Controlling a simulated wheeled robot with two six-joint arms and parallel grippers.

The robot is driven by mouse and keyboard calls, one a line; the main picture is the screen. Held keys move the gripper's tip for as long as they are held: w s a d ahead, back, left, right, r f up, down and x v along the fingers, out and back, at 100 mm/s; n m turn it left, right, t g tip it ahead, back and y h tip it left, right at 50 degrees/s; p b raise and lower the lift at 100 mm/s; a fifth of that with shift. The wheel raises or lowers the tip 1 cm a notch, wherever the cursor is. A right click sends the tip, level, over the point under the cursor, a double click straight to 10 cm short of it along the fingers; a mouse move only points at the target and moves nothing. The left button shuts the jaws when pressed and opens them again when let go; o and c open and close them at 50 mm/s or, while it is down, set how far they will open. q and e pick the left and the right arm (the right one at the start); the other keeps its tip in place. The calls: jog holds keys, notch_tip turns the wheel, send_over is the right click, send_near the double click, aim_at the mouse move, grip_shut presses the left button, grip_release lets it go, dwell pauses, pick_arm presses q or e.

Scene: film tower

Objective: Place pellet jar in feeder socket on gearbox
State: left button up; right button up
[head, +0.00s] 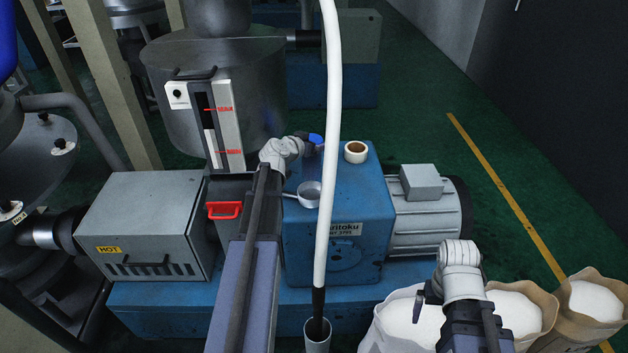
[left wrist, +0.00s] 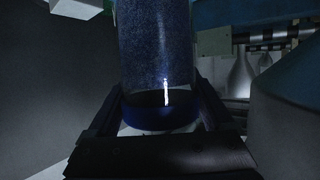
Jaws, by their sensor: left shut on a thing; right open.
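The pellet jar (left wrist: 158,50) fills the middle of the left wrist view, clear-walled with dark blue pellets and a dark blue band at its near end. My left gripper (left wrist: 162,108) is shut on it, a finger at each side. In the head view my left gripper (head: 303,138) is small, above the rear left of the blue gearbox (head: 345,205), with a bit of blue beside it. A round metal cup (head: 310,194) is at the gearbox's left upper edge; I cannot tell whether it is the feeder socket. My right gripper (head: 424,300) is open and empty, low at right.
A tape roll (head: 355,152) sits on the gearbox top. A grey motor (head: 430,215) is at its right, a hopper (head: 215,80) behind left, and a box marked HOT (head: 145,220) left. A white tube (head: 329,120) crosses the view. Sacks (head: 598,300) stand at lower right.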

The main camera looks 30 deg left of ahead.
aim_at(316, 165)
pick_arm(q)
notch_tip(316, 165, down, 6)
jog(key=b, duration=0.4)
jog(key=shift+r+b, duration=0.25)
jog(key=shift+b, duration=0.1)
notch_tip(316, 165, down, 4)
jog(key=b, duration=0.4)
jog(key=shift+r, duration=0.2)
jog(key=shift+f, duration=0.15)
jog(key=o, duration=1.5)
